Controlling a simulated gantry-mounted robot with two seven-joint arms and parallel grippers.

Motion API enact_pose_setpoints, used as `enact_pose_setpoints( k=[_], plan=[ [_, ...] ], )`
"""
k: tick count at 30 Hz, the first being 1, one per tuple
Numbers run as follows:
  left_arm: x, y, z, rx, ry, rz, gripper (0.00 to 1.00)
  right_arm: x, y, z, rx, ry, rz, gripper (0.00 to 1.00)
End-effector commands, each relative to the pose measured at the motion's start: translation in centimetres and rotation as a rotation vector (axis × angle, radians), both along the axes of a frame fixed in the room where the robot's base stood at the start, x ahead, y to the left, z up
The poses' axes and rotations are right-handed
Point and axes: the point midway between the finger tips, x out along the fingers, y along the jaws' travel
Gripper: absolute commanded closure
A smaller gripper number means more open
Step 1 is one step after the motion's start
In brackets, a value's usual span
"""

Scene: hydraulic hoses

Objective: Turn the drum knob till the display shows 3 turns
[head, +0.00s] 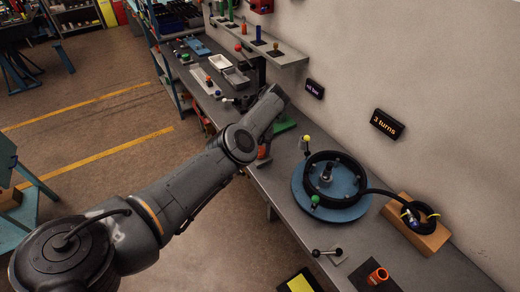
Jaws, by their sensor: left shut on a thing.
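The turns display (387,124) on the wall reads "3 turns". Below it, a blue round drum (302,188) lies on the bench with a black hose (360,165) coiled on it. A green knob (315,201) stands up at the drum's near rim. A yellow-topped part (306,139) stands at its far left side. My left arm reaches in from the lower left, and its gripper (277,93) is over the bench, left of the drum and apart from it. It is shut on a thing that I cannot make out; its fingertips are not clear. My right gripper is not in view.
The hose runs from the drum to a wooden block (422,237) at the right. A small lever on a plate (330,253) and an orange-red cup-like part (378,276) sit at the bench's near end. A wall shelf (265,50) and another display (315,88) are farther back.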

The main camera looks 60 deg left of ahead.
Motion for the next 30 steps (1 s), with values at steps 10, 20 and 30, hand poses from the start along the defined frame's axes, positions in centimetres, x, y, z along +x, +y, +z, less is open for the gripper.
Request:
enact_pose_setpoints(
  k=[10,20,30],
  plan=[
    [0.04,-0.02,0.04,-0.001,-0.001,0.161,0.72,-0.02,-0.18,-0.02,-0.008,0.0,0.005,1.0],
    [0.01,0.02,0.02,0.001,0.0,0.196,0.72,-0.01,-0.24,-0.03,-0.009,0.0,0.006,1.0],
    [0.01,0.03,0.01,0.001,0.0,0.195,0.29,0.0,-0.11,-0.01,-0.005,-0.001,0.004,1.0]
  ],
)
